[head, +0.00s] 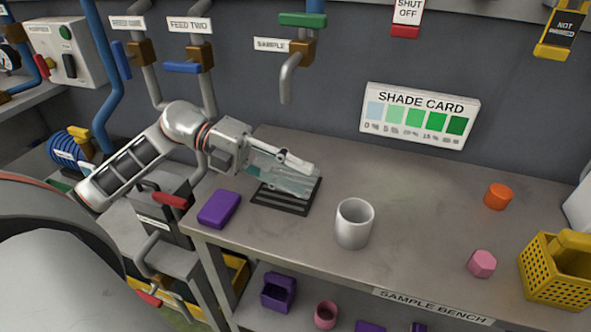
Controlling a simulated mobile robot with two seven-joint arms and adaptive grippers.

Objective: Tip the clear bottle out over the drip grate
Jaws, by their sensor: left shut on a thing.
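My left gripper (286,159) is shut on the clear bottle (285,180). The bottle is a see-through, pale greenish shape, tilted close to lying flat, over the drip grate. The black slatted drip grate (278,203) lies on the left part of the bench top. The gripper partly covers the bottle, and the bottle covers the far part of the grate. I cannot tell how much liquid is in the bottle or whether any is flowing out. My right gripper is not in view.
On the sample bench (420,210), a grey-white cup (353,224) stands right of the grate and a purple block (219,209) left of it. The sample tap (289,75) hangs above.

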